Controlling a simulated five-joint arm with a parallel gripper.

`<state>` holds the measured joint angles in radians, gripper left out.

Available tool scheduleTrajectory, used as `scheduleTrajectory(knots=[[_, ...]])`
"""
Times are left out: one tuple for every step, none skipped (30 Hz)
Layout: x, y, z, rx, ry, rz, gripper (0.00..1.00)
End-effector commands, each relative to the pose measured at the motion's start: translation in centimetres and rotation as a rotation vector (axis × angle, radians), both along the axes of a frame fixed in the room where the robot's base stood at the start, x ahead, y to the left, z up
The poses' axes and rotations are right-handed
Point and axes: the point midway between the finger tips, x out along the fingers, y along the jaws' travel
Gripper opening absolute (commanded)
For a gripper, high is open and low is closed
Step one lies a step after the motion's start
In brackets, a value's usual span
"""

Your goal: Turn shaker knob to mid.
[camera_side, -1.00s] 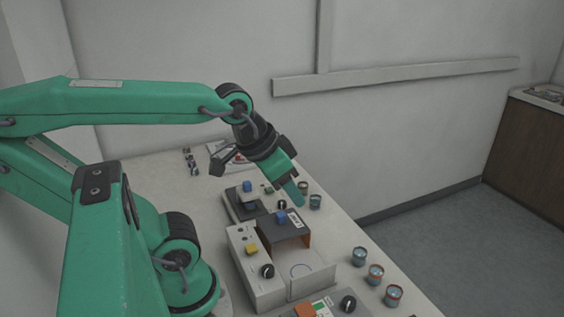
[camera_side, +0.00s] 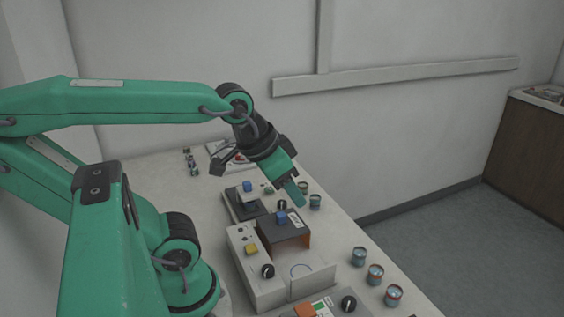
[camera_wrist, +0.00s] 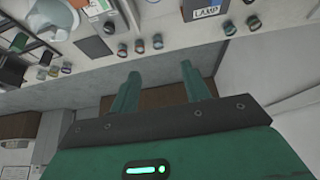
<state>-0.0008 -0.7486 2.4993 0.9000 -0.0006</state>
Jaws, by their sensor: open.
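Two black knobs with pale pointer marks show in the side view: one on the front of the white box (camera_side: 262,291) and one on the grey unit (camera_side: 327,302) at the bottom edge. I cannot read which is the shaker knob; the knob on the white box (camera_side: 267,271) and the knob on the grey unit (camera_side: 348,304) are both untouched. My gripper (camera_side: 301,198) is above the far part of the bench, away from both knobs. In the wrist view my gripper (camera_wrist: 158,78) has its two green fingers apart with nothing between them.
A dark hood (camera_side: 284,228) with a blue button stands beside the white box. Behind it is a dark unit (camera_side: 243,208) with a blue block. Several small jars (camera_side: 375,274) line the right bench edge. A panel labelled LAMP (camera_wrist: 205,13) shows in the wrist view.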

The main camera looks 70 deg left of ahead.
Motion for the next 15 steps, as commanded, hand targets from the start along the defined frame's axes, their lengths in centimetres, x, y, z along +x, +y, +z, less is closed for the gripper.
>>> scheduleTrajectory(knots=[[0.1,0.1,0.0,-0.001,0.002,0.005,0.47],[0.1,0.1,0.0,-0.002,0.004,0.009,0.47],[0.3,0.3,0.0,-0.003,0.008,0.016,0.47],[0.4,0.4,0.0,-0.005,0.011,0.024,0.47],[0.6,0.5,0.0,-0.006,0.016,0.032,0.47],[0.8,0.7,-0.1,-0.008,0.023,0.045,0.47],[1.0,0.9,-0.1,-0.01,0.029,0.057,0.47],[1.2,1.1,-0.2,-0.013,0.037,0.07,0.47],[1.6,1.5,-0.2,-0.017,0.046,0.092,0.47],[1.9,1.7,-0.3,-0.021,0.055,0.109,0.47],[2.2,2.1,-0.4,-0.024,0.065,0.128,0.47],[2.6,2.5,-0.5,-0.03,0.077,0.153,0.47],[3.0,2.9,-0.6,-0.034,0.087,0.175,0.47],[3.3,3.3,-0.8,-0.039,0.098,0.197,0.47],[3.8,3.9,-0.9,-0.045,0.111,0.226,0.47]])
